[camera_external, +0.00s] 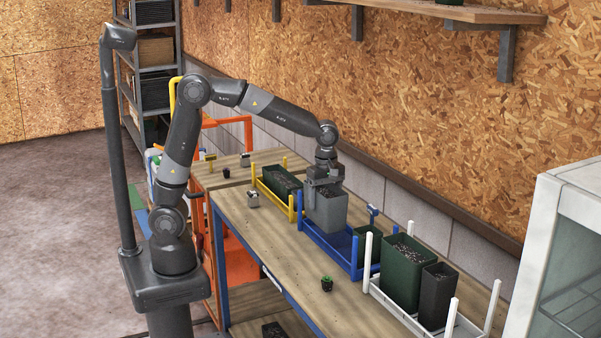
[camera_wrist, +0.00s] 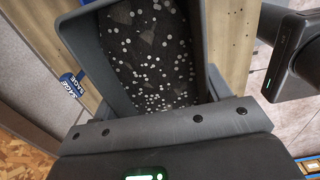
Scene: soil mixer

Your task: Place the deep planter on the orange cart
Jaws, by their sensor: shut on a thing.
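A deep grey planter (camera_external: 328,210) is over the blue tray (camera_external: 341,250) on the long workbench. I cannot tell whether its base touches the tray. My gripper (camera_external: 322,182) points down and is shut on the planter's rim. In the wrist view the planter (camera_wrist: 88,45) fills the middle, with dark soil and white specks inside; my fingertips are hidden. The orange cart (camera_external: 240,268) stands at the far left end of the bench, with an orange frame and a wooden top (camera_external: 212,180). Small items stand on that top.
A yellow-posted tray (camera_external: 274,199) with a long green planter (camera_external: 281,182) lies between the grey planter and the cart. A white-posted tray (camera_external: 398,310) holds a tall green planter (camera_external: 402,270) and a dark planter (camera_external: 438,295).

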